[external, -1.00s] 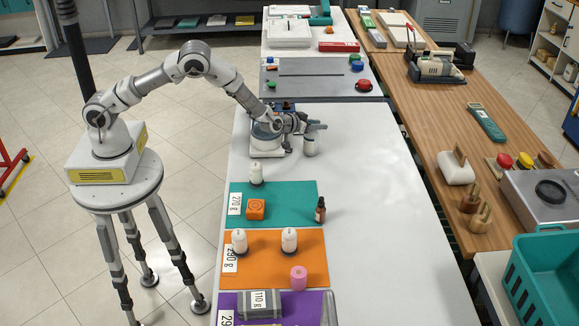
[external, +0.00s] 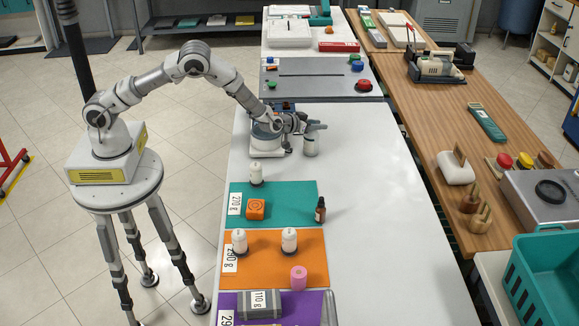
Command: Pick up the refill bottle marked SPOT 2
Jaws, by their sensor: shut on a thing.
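My gripper (external: 315,128) is shut on a small pale grey-white bottle (external: 310,147), which stands upright at or just above the white table, right of a round weighing device. The gripper covers its top. Other white bottles stand nearer: one at the back edge of the teal mat (external: 256,174), and two on the orange mat, on the left (external: 239,241) and on the right (external: 289,240). No SPOT 2 marking is readable on any bottle from here.
The round device (external: 267,140) sits close left of the held bottle. An orange block (external: 256,209) and a dark dropper bottle (external: 320,210) are on the teal mat (external: 285,190). A pink cylinder (external: 298,278) is on the orange mat (external: 265,265). The table's right side is clear.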

